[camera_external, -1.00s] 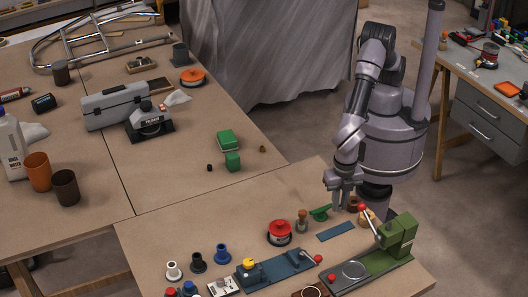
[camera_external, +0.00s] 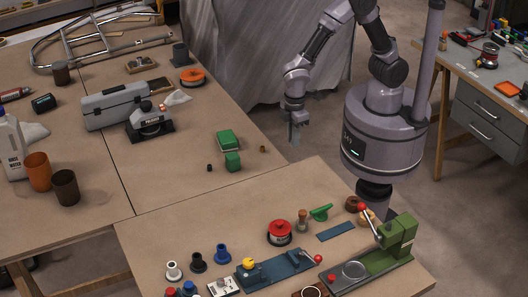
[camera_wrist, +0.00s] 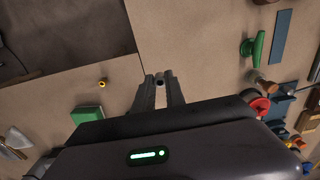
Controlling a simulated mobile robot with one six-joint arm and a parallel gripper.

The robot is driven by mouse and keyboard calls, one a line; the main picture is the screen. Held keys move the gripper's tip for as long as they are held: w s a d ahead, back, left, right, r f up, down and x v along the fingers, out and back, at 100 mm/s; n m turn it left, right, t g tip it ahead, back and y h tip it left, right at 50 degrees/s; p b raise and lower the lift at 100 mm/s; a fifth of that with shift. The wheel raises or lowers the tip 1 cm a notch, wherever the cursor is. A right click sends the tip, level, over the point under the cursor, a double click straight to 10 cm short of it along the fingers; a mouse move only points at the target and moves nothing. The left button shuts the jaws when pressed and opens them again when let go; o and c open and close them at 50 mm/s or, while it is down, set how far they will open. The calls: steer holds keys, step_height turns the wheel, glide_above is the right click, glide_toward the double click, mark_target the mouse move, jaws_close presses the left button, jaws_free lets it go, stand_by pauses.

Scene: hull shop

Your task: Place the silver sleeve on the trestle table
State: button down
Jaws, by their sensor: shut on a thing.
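My gripper (camera_external: 296,132) hangs in the air by the right edge of the left tan table, fingers pointing down. In the wrist view my gripper (camera_wrist: 161,88) is shut on a small grey tubular piece with a dark hole, seemingly the silver sleeve (camera_wrist: 160,77); the fingers hide most of it. In the external view the sleeve is too small to make out. Two tan-topped tables show, the left one (camera_external: 180,190) and the near one (camera_external: 170,235); I cannot tell which is the trestle table.
Green blocks (camera_external: 228,140) and a small brass ring (camera_external: 263,149) are on the left table near its right edge. The near table holds a red-topped tin (camera_external: 280,232), a green handle (camera_external: 320,212), a blue strip (camera_external: 337,231) and several fixtures. Its back left part is bare.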

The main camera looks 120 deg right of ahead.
steer(key=w+d+f+m, duration=0.1)
steer(key=w+d+f, duration=0.1)
steer(key=w+d+f+m, duration=0.1)
steer(key=w+d+f, duration=0.1)
steer(key=f, duration=0.1)
steer(key=w+d+f, duration=0.2)
steer(key=f, duration=0.1)
steer(key=shift+w+d+m+p, duration=0.2)
steer(key=shift+w+m+p, duration=0.1)
steer(key=shift+m, duration=0.1)
steer(key=b, duration=0.3)
glide_above(227, 179)
steer(key=shift+s+a+f, duration=0.1)
steer(key=shift+f, duration=0.6)
steer(key=shift+f+b, duration=1)
steer(key=shift+f, duration=0.8)
steer(key=c, duration=1.7)
jaws_free()
